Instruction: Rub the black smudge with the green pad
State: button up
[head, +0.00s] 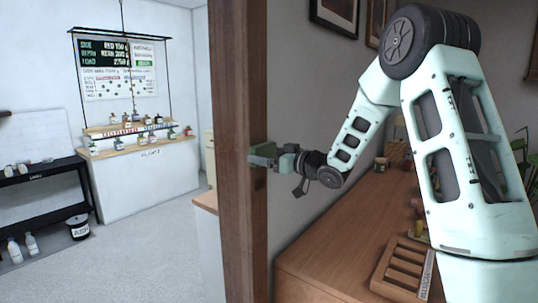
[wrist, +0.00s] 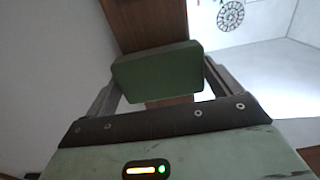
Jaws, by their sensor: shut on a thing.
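The green pad (head: 262,153) is at the wooden post in the head view, in front of its face. In the wrist view the pad (wrist: 155,72) sits between the two fingers of my gripper (wrist: 158,82), which is shut on it. My gripper (head: 275,160) reaches in from the right at the end of the arm. I cannot tell whether the pad touches the post. I cannot clearly make out the black smudge; the pad and gripper cover part of the post.
The brown wooden post (head: 238,80) stands upright in mid-view. A wooden counter (head: 330,232) with a slotted wooden tray (head: 392,282) lies below my arm. Beyond the post are a black shelf (head: 45,190), a white plant counter (head: 148,178) and open floor.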

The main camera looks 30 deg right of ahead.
aim_at(260, 190)
jog(key=shift+f+b, duration=4.65)
jog(key=shift+f, duration=1.55)
jog(key=shift+s+r, duration=0.1)
jog(key=shift+s, duration=0.05)
jog(key=shift+v, duration=2.95)
jog(key=shift+s+d, duration=0.1)
jog(key=v, duration=0.2)
jog(key=shift+s+d, duration=0.1)
jog(key=shift+s, duration=0.25)
